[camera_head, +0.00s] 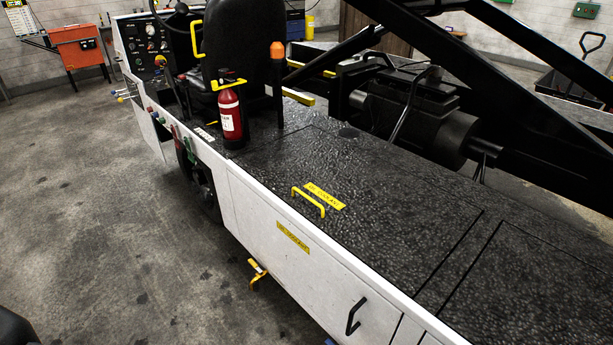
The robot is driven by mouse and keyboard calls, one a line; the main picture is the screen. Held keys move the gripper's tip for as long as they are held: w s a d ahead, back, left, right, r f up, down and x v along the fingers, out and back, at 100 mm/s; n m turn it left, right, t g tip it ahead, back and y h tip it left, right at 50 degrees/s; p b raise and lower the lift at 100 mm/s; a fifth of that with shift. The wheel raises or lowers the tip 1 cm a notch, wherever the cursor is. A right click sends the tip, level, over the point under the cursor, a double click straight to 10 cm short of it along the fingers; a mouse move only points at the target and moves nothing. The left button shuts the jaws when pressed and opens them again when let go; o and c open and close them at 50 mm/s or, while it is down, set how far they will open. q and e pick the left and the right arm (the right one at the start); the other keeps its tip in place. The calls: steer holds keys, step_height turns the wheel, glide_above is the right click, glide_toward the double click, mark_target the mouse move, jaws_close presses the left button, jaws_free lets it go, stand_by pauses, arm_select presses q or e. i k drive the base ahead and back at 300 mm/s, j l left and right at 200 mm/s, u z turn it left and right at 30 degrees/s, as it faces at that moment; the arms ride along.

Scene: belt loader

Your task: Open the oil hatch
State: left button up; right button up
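The oil hatch (385,200) is a black textured panel in the top deck of the white belt loader. It lies flat and closed, with thin seams around it. A yellow handle (309,202) stands up near its outer edge, next to a yellow label (326,195) whose text is too small to read surely. Another yellow label (293,238) is on the white side panel below. Neither of my grippers is in view.
A red fire extinguisher (230,115) and a black seat (232,60) stand ahead of the hatch. Black boom beams (480,40) cross behind it. A black side handle (355,316) and a yellow fitting (257,272) stick out low. The floor (110,230) at left is clear.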

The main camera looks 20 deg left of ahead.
mark_target(402, 226)
steer(key=i+j+z, duration=0.1)
steer(key=i+j, duration=0.2)
steer(key=i+j+z, duration=0.15)
steer(key=j, duration=0.25)
steer(key=i+j+z, duration=0.1)
steer(key=i+j, duration=0.25)
steer(key=i+j+z, duration=0.1)
steer(key=i+j, duration=0.15)
steer(key=j, duration=0.25)
